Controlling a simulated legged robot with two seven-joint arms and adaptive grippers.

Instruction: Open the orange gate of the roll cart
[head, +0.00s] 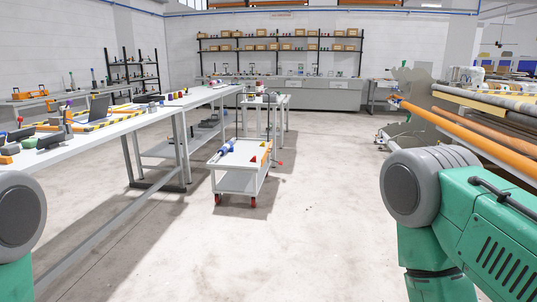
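A white two-tier cart (238,182) on red casters stands on the floor ahead, a little left of the middle. A blue-and-white roll-like item (226,148) lies at the left of its top. A small upright orange piece (266,153) stands at the cart's right end; it may be the gate, but it is too small to tell whether it is open or shut. Green and grey links of both my arms show at the left and right edges. Neither gripper is in view, and both arms are well short of the cart.
A long white workbench (205,96) with many tools runs along the left. A smaller white table (283,100) stands behind the cart. A quilting machine with orange rollers (478,139) is on the right. Shelves (209,46) line the back wall. The floor (310,220) before and right of the cart is clear.

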